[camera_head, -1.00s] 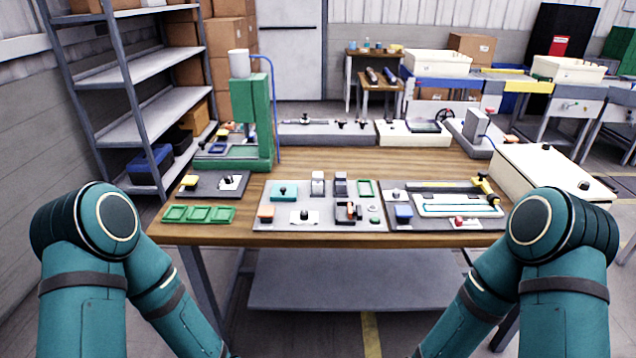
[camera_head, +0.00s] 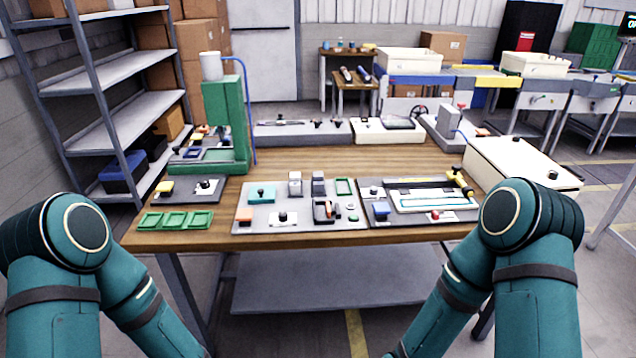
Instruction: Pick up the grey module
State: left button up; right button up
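Two small upright blocks stand side by side at the back of the light grey board (camera_head: 247,212) on the wooden table. One is a light grey block (camera_head: 295,184) and the other a darker grey block (camera_head: 318,183); I cannot tell which is the grey module. My two arms reach down at the left and right picture edges. Both grippers are below the picture and out of view.
A green press (camera_head: 226,125) stands at the table's back left. Green trays (camera_head: 175,221) lie at the front left. A dark board (camera_head: 420,219) with a yellow-handled tool (camera_head: 460,183) is on the right. A cream box (camera_head: 522,170) is at the right edge. Bare wood lies behind the boards.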

aim_at(318, 184)
jog(key=l+u, duration=0.1)
jog(key=u, duration=0.4)
jog(key=i+l+u, duration=0.1)
jog(key=u, duration=0.4)
jog(key=l+u, duration=0.15)
jog(key=u, duration=0.35)
jog(key=l+u, duration=0.35)
jog(key=k+l+u, duration=0.1)
jog(key=l+u, duration=0.2)
jog(key=l, duration=0.2)
jog(key=k+l+u, duration=0.1)
jog(key=l, duration=0.2)
jog(key=l+u, duration=0.1)
jog(key=l, duration=0.25)
jog(key=k+l+u, duration=0.1)
jog(key=l, duration=0.2)
jog(key=k, duration=0.05)
